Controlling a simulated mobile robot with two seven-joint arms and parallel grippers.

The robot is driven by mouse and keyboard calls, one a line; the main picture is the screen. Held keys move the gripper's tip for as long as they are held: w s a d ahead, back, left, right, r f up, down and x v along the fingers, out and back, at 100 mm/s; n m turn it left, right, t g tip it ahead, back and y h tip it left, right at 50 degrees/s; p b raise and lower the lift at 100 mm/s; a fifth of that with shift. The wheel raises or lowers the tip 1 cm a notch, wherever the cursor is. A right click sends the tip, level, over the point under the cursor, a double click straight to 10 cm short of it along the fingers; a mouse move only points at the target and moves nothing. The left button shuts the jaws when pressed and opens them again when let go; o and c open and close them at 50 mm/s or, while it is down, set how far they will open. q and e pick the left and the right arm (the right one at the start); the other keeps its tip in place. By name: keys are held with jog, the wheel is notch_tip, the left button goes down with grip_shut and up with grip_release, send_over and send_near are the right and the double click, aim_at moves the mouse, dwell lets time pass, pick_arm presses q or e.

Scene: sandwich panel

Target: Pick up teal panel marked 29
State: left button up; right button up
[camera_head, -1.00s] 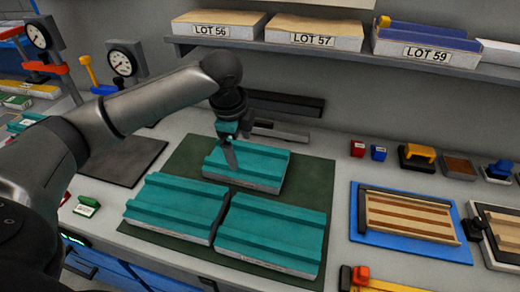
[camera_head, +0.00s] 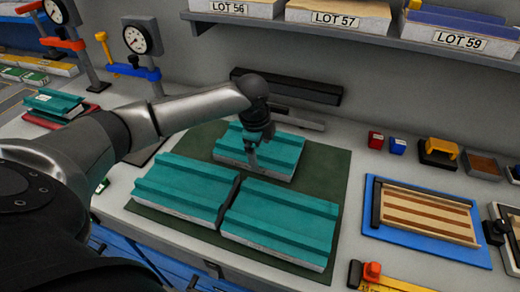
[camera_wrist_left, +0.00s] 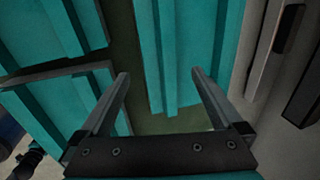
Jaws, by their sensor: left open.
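Three teal ribbed panels lie on a dark green mat (camera_head: 335,190): a back panel (camera_head: 285,152), a front-left panel (camera_head: 185,188) and a front-right panel (camera_head: 280,222). No number 29 is readable on any of them. My left gripper (camera_head: 253,158) is open over the near-left part of the back panel and hides some of it. In the left wrist view, my open fingers (camera_wrist_left: 160,74) reach over one teal panel's end (camera_wrist_left: 180,50), with nothing held between them. I cannot tell if they touch it. My right gripper is not in view.
A blue tray with a slatted wooden panel (camera_head: 430,212) lies to the right. Small red and blue blocks (camera_head: 397,146) stand behind it. A shelf with lot-labelled stacks (camera_head: 335,18) runs along the wall. More teal pieces (camera_head: 52,103) lie at the left, near dial gauges (camera_head: 143,38).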

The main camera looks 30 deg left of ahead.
aim_at(262, 159)
pick_arm(q)
jog(key=x, duration=0.3)
jog(key=shift+w+f+b, duration=0.1)
jog(key=shift+f+b, duration=0.15)
jog(key=shift+b, duration=0.05)
grip_shut()
dwell(0.6)
